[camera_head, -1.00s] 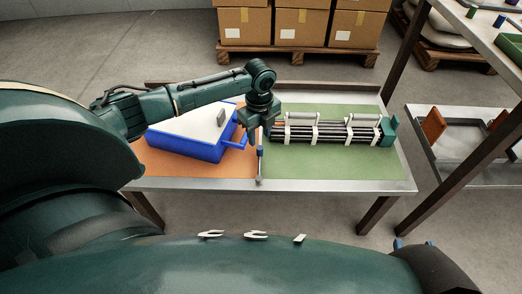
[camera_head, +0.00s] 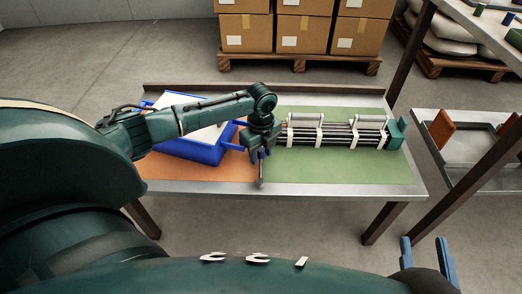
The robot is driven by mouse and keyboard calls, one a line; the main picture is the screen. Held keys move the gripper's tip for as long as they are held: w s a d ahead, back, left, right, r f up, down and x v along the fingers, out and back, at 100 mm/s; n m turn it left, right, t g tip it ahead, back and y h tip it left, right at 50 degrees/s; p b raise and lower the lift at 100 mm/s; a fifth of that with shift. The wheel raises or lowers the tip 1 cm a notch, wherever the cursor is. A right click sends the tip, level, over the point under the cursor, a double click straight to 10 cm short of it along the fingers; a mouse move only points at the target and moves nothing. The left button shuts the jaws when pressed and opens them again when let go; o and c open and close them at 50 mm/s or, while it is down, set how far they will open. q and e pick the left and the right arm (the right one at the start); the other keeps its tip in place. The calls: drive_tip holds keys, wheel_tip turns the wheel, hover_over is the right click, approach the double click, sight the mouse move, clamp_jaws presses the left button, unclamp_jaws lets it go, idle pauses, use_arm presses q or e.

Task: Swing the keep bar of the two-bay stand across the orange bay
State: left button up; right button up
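The two-bay stand (camera_head: 410,190) is a metal table with an orange bay (camera_head: 180,172) at left and a green bay (camera_head: 340,172) at right. The keep bar (camera_head: 262,174) is a thin grey bar at the border between the bays, pointing toward the front edge. My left gripper (camera_head: 261,153) is down over the bar's blue knob, which it mostly hides. My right gripper (camera_head: 427,258) is low at the bottom right, fingers apart and empty, away from the stand.
A blue box with a white top (camera_head: 205,151) lies in the orange bay, partly behind my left arm. A bundle of dark rods in white clips (camera_head: 335,134) lies in the green bay, with a green end block (camera_head: 396,133). A shelf post (camera_head: 465,175) rises at right.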

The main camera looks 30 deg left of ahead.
use_arm(q)
drive_tip(key=c, duration=0.4)
drive_tip(key=shift+o, duration=0.2)
drive_tip(key=shift+s+a+r+p, duration=0.1)
drive_tip(key=shift+s+a+p, duration=0.3)
drive_tip(key=shift+p, duration=0.2)
drive_tip(key=shift+s+a, duration=0.1)
drive_tip(key=shift+a, duration=0.15)
